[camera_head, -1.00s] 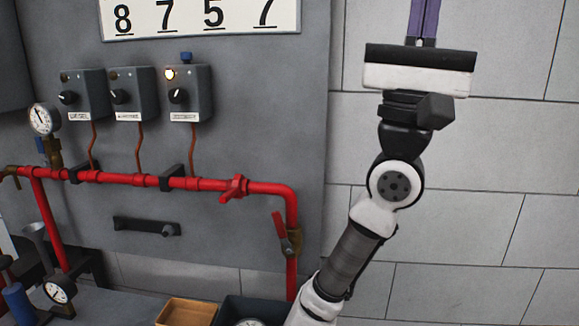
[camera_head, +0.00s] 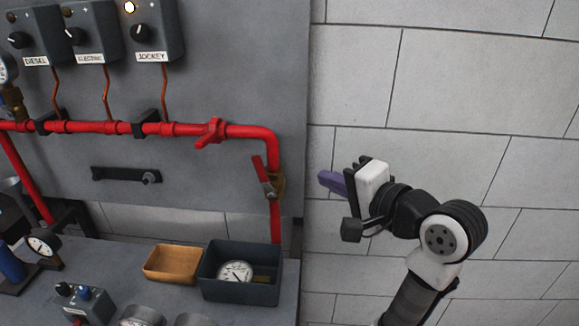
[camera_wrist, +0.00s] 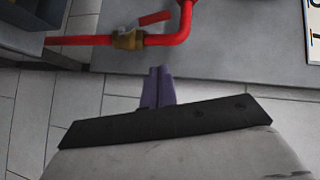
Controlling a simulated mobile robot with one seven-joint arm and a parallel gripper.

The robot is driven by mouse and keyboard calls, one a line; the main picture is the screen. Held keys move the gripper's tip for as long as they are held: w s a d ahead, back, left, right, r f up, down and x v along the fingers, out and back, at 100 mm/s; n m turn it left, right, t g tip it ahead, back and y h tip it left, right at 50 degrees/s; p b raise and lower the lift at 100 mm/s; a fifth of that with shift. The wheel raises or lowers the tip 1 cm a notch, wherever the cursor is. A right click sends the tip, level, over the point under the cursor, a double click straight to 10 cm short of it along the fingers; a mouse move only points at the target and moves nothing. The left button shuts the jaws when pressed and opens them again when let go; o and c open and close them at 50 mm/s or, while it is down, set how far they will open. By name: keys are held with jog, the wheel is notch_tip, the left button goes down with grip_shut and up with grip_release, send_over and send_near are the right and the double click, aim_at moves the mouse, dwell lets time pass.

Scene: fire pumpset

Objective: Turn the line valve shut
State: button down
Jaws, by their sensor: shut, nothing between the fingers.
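A brass valve body (camera_head: 276,186) sits on the vertical red pipe at the right end of the pipe run. Its red lever (camera_head: 260,170) points up and slightly left, at a slant to the pipe. In the wrist view the brass body (camera_wrist: 128,40) and the red lever (camera_wrist: 155,18) show at the top. A red handle or fitting (camera_head: 211,131) is on the horizontal pipe. My gripper (camera_head: 323,180) is right of the brass valve, its purple fingers pointing left towards it. The fingers (camera_wrist: 159,72) are together, empty and apart from the valve.
A dark bin (camera_head: 241,293) with a gauge inside and a wooden tray (camera_head: 172,264) stand on the bench below the valve. Control boxes (camera_head: 156,28) and a black bar (camera_head: 125,175) are on the grey panel. The wall area around my arm is clear.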

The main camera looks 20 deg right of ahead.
aim_at(264, 177)
jog(key=shift+s+a+p+x, duration=0.2)
jog(key=shift+a+p+x, duration=0.2)
jog(key=shift+x, duration=1.65)
jog(key=shift+s+a+p+x, duration=0.15)
jog(key=shift+a+p+x, duration=0.3)
jog(key=shift+x, duration=1.6)
jog(key=shift+s+a+p+x, duration=0.25)
jog(key=shift+a+x, duration=0.25)
jog(key=shift+x, duration=1.55)
jog(key=shift+w+f+p, duration=0.1)
jog(key=shift+w+p, duration=0.15)
jog(key=shift+p, duration=0.05)
